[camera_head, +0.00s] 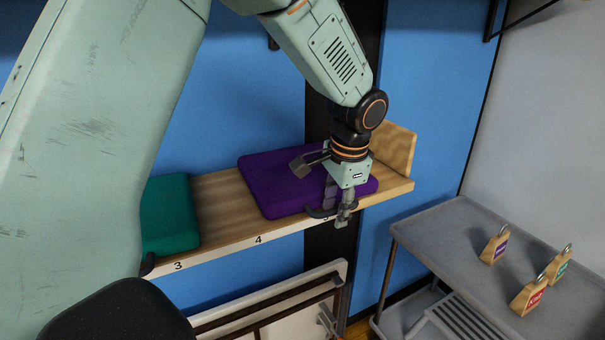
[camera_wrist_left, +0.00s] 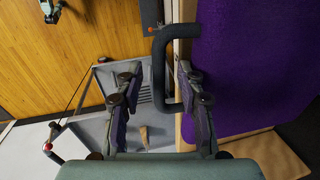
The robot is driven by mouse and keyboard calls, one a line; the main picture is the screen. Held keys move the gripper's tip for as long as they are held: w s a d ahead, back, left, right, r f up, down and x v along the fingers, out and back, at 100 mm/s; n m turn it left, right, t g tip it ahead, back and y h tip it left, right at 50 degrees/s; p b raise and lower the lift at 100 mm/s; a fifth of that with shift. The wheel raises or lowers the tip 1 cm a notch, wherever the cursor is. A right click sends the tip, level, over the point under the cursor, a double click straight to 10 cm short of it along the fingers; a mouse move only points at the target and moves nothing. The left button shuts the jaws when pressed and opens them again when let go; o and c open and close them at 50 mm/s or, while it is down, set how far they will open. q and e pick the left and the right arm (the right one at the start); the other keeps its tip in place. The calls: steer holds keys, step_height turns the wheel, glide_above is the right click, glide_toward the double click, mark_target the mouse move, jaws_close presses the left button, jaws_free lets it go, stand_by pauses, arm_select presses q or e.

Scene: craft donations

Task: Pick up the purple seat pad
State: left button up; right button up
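The purple seat pad (camera_head: 275,183) lies flat on a wooden shelf (camera_head: 222,205), above the number 4. In the left wrist view the pad (camera_wrist_left: 250,60) fills the right side. A black loop handle (camera_wrist_left: 156,75) sticks out from its front side; in the head view the handle (camera_head: 320,212) shows at the shelf's front edge. My left gripper (camera_head: 322,193) is over the pad's front right part and hides some of it. In the wrist view its fingers (camera_wrist_left: 157,72) are apart, with part of the handle between them; I cannot tell whether they touch it.
A teal pad (camera_head: 168,213) lies on the shelf to the left, above the number 3. A wooden end board (camera_head: 394,150) stands at the shelf's right end. A grey cart (camera_head: 450,235) with several tagged wooden blocks (camera_head: 495,246) stands at the lower right.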

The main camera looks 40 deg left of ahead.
arm_select(q)
steer(key=shift+w, duration=0.25)
steer(key=shift+d, duration=0.2)
steer(key=shift+c, duration=0.9)
steer(key=shift+s+d, duration=0.1)
steer(key=shift+c, duration=1.4)
steer(key=shift+s+a, duration=0.1)
steer(key=shift+a, duration=0.15)
jaws_close()
steer(key=shift+d, duration=0.15)
